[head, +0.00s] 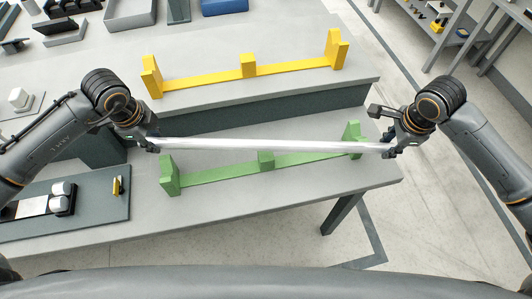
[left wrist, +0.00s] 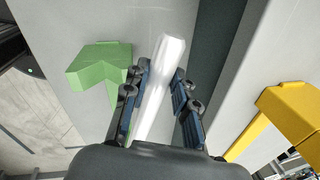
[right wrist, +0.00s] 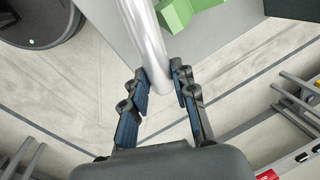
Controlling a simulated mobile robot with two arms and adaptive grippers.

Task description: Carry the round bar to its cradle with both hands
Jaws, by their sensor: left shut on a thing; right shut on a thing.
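The round bar (head: 270,144) is a long silver rod held roughly level above the front table. My left gripper (head: 152,144) is shut on its left end, and my right gripper (head: 390,150) is shut on its right end. The bar also shows between the fingers in the left wrist view (left wrist: 160,85) and in the right wrist view (right wrist: 150,45). A green cradle (head: 225,174) with end posts and a middle block lies below the bar, slightly nearer the front. A yellow cradle (head: 205,78) stands on the raised shelf behind. The bar appears apart from both.
A dark tray with small white and yellow parts (head: 105,215) lies at the table's left front. Grey trays (head: 130,14) and a blue block (head: 224,6) sit at the back. The table's right edge is close to my right gripper, with open floor beyond.

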